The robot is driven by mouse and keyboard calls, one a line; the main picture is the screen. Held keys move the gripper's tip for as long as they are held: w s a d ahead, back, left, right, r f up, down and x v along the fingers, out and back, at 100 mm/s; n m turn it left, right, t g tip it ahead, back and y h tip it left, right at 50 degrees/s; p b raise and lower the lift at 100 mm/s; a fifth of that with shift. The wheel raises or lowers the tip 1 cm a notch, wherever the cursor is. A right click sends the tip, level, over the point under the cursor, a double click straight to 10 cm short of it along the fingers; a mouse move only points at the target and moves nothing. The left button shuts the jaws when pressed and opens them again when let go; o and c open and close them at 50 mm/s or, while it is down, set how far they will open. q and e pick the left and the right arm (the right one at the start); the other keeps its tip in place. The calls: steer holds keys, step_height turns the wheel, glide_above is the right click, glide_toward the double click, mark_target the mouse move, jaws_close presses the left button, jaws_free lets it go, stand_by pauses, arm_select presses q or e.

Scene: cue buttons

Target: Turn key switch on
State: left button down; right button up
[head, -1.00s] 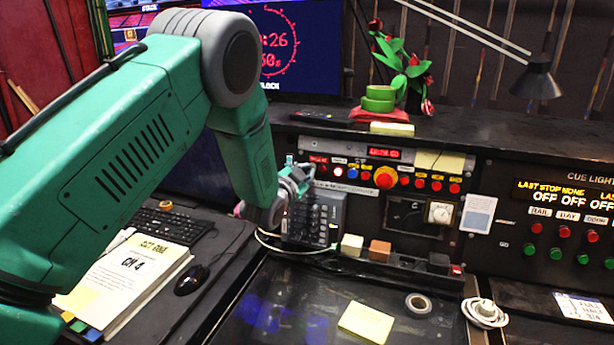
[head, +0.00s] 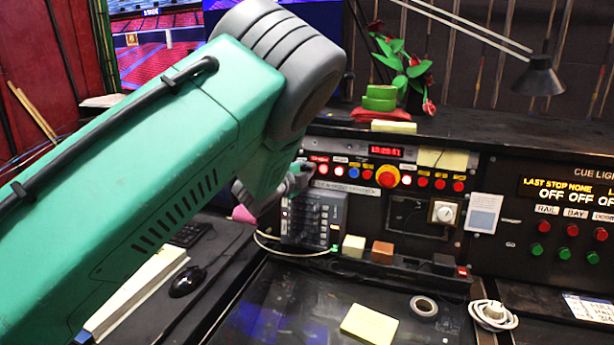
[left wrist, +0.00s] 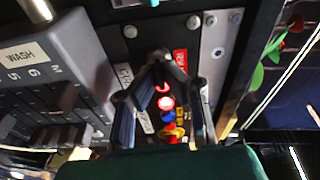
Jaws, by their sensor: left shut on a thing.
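My left gripper (head: 299,177) reaches the left end of the control panel, with the big green arm in front of it in the head view. In the left wrist view the left gripper's (left wrist: 163,62) two dark fingers converge on a small dark piece at the panel, beside a red label (left wrist: 180,58). It is shut on this piece, which appears to be the key switch. The fingertips cover most of it, so its turned angle cannot be read. The head view hides the key switch behind the gripper and arm. My right gripper is not in view.
A row of lit buttons, including a large red-orange knob (head: 387,176), runs right of the gripper. A grey fader box (head: 315,220) sits just below. A rotary dial (head: 444,212), sticky notes (head: 369,323) and a tape roll (head: 423,306) are farther right and lower.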

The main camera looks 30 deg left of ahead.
arm_select(q)
steer(key=shift+d+f+m, duration=0.1)
steer(key=shift+f+m, duration=0.25)
steer(key=shift+m, duration=0.25)
steer(key=c, duration=1.7)
jaws_free()
steer(key=shift+r, duration=0.1)
steer(key=shift+r, duration=0.1)
steer(key=shift+s, duration=0.4)
steer(key=s, duration=0.3)
steer(key=s+r, duration=0.1)
steer(key=s, duration=0.3)
steer(key=s+d, duration=0.1)
steer(key=s, duration=0.3)
steer(key=shift+r, duration=0.25)
